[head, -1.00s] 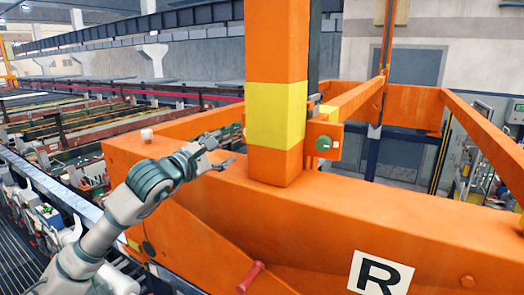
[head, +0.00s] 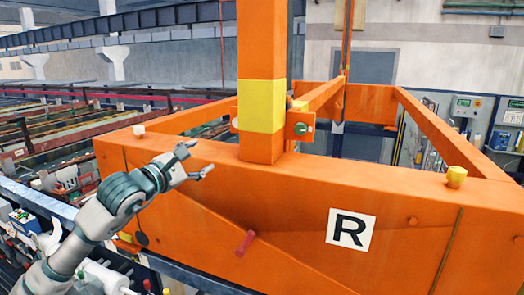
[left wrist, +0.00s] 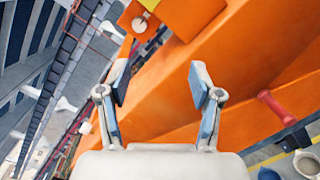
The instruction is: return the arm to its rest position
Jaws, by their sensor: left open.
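My left arm comes in from the lower left in the head view. Its gripper (head: 196,160) is open and empty, in front of the orange frame beam (head: 215,210), left of the upright post with the yellow band (head: 262,106). In the left wrist view the two fingers of the left gripper (left wrist: 160,82) stand apart with nothing between them, and the orange beam (left wrist: 245,70) lies beyond them. From these views I cannot tell the gap between fingers and beam. My right gripper is not in view.
A red handle (head: 245,243) and a white plate with an R (head: 351,229) are on the beam's front face. A yellow knob (head: 456,176) and a white knob (head: 139,130) sit on its top. Plating racks (head: 50,140) stretch behind at left.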

